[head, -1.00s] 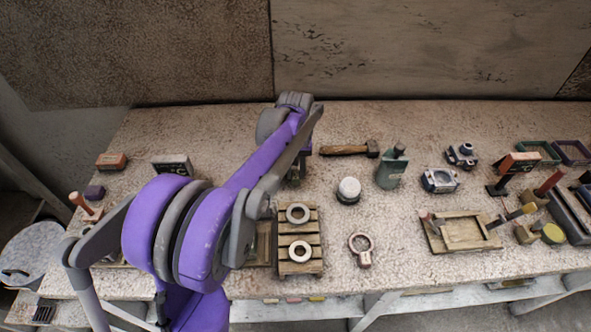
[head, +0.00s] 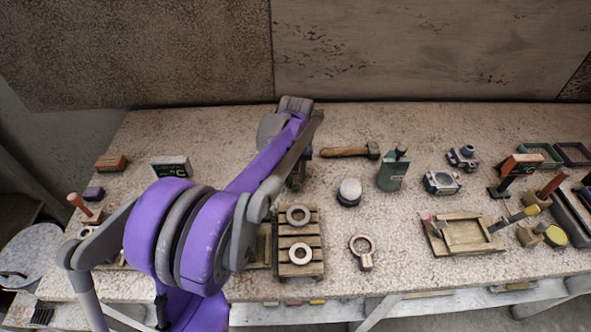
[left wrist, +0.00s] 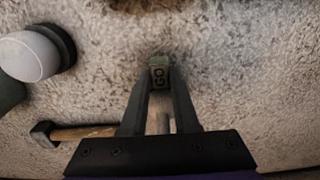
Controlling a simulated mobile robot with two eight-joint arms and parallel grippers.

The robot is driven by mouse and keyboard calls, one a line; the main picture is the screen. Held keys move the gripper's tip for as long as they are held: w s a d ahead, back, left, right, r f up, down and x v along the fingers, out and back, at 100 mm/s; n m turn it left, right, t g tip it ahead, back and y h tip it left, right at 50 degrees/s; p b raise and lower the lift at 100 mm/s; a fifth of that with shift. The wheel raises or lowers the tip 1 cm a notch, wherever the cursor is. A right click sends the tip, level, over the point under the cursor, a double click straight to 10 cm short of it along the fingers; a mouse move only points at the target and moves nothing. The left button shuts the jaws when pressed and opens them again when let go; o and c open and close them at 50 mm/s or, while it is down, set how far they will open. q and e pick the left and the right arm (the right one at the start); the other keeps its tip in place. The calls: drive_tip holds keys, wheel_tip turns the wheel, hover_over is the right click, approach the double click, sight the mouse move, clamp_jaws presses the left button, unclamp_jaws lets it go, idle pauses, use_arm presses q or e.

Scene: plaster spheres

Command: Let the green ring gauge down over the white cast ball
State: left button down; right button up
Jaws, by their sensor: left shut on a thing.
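The white cast ball (head: 349,189) sits on a dark round base in the middle of the table; it also shows at the upper left of the left wrist view (left wrist: 28,56). My left gripper (left wrist: 160,72) is shut on a small dark green block marked "GO", the visible part of the green ring gauge (left wrist: 159,76). The ring itself cannot be made out. In the head view the left gripper (head: 295,181) is left of the ball, mostly hidden by my arm. The gauge and ball are apart. My right gripper is not in view.
A hammer (head: 349,152) lies behind the ball and a green holder (head: 392,172) stands to its right. A slatted wooden rack (head: 313,267) with two grey rings and a loose ring with a handle (head: 361,246) are in front. Bare table surrounds the ball.

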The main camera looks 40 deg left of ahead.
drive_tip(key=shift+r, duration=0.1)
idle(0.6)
use_arm(q)
drive_tip(key=shift+r+p, duration=1.4)
drive_tip(key=shift+r, duration=0.85)
wheel_tip(320, 180, up, 6)
drive_tip(key=p, duration=0.3)
drive_tip(key=shift+r, duration=0.25)
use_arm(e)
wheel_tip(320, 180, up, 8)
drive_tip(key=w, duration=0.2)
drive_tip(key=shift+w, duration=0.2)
